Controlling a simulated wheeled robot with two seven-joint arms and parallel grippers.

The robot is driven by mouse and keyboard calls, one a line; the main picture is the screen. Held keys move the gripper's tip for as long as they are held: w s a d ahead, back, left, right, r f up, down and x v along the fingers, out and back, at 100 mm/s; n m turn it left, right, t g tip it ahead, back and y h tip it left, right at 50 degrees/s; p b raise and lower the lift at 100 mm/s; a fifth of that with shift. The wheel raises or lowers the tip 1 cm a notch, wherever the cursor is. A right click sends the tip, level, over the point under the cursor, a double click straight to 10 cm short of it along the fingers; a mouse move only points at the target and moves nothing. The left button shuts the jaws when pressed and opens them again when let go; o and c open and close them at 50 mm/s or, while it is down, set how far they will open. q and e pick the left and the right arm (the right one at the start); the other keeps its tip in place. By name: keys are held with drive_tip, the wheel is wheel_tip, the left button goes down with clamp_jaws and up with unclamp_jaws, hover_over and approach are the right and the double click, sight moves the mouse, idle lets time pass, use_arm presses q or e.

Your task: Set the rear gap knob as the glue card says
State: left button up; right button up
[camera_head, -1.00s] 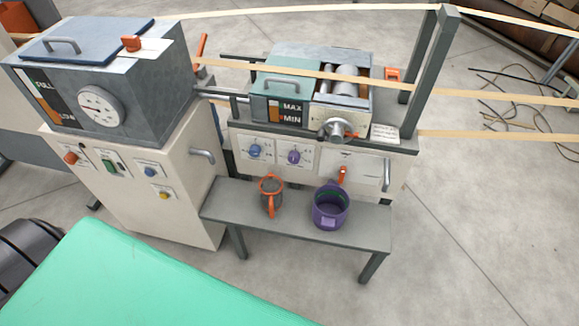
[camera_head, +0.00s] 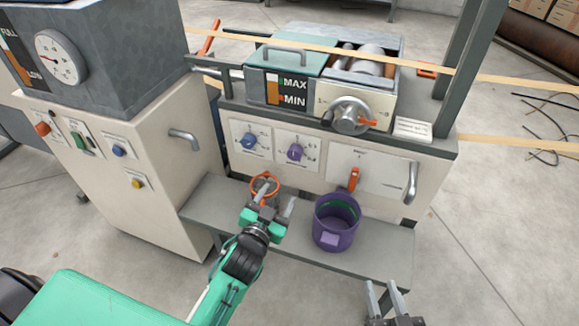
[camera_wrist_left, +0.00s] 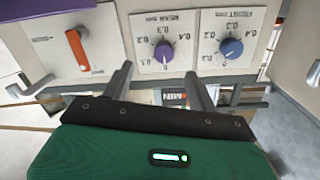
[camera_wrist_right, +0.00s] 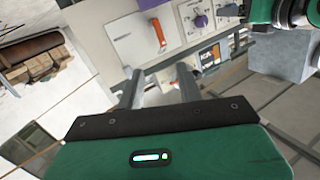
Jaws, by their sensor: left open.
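The purple knob (camera_head: 295,152) sits on the right one of two white dial plates on the machine front; its heading looks like REAR in the left wrist view (camera_wrist_left: 164,51). A blue knob (camera_head: 249,141) sits on the plate beside it, headed FRONT. I cannot tell the purple knob's exact setting. A small white card (camera_head: 413,128) lies on the machine top at right, its text too small to read. My left gripper (camera_head: 277,203) is open and empty, below and in front of the knobs, touching neither. My right gripper (camera_head: 381,285) is open and empty, low at right.
An orange lever (camera_head: 354,179) and a bar handle (camera_head: 412,182) stick out right of the knobs.

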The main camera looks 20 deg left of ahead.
sight(294, 156)
use_arm(q)
drive_tip(key=shift+t, duration=0.3)
drive_tip(key=w, duration=0.4)
drive_tip(key=w+r+b, duration=0.1)
drive_tip(key=w, duration=0.3)
drive_tip(key=w+r+b, duration=0.1)
drive_tip(key=w, duration=0.3)
drive_tip(key=shift+w, duration=0.8)
use_arm(e)
wheel_tip(294, 156, up, 12)
drive_tip(key=w+d+t, duration=0.2)
drive_tip(key=t, duration=0.4)
drive_tip(key=shift+d+t+y, duration=0.3)
drive_tip(key=shift+d, duration=0.1)
drive_tip(key=shift+f, duration=0.1)
use_arm(q)
drive_tip(key=c, duration=1)
